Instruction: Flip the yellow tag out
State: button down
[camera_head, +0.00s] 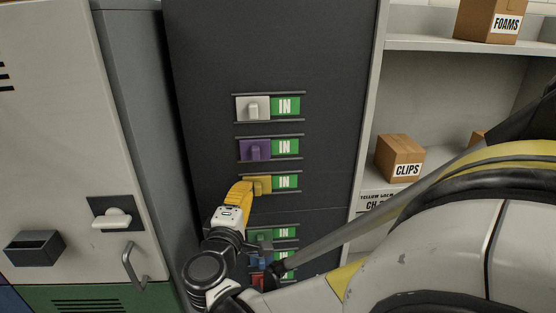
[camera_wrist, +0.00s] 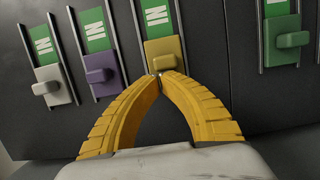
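The yellow tag (camera_head: 264,182) is a square slider with a knob, on a rail in the dark panel. A green IN label (camera_head: 286,182) shows to its right. In the wrist view the yellow tag (camera_wrist: 163,49) is straight ahead of my gripper (camera_wrist: 163,76). The two yellow fingers bow inward and their tips come together at the tag's knob, seemingly shut on it. The tips cover part of the knob. In the head view my gripper (camera_head: 250,188) reaches the tag from the lower left.
White (camera_head: 252,108) and purple (camera_head: 255,150) tags are above, each beside a green IN label. Green (camera_head: 264,236), blue and red tags are below, partly hidden by my arm. A locker stands left; a shelf with a CLIPS box (camera_head: 400,157) stands right.

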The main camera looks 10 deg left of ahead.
jog(key=d, duration=0.2)
jog(key=w+d+b, duration=0.1)
jog(key=d, duration=0.1)
jog(key=w+d+b, duration=0.1)
jog(key=d, duration=0.2)
jog(key=shift+f, duration=0.15)
jog(key=shift+s+a, duration=0.1)
jog(key=shift+a, duration=0.1)
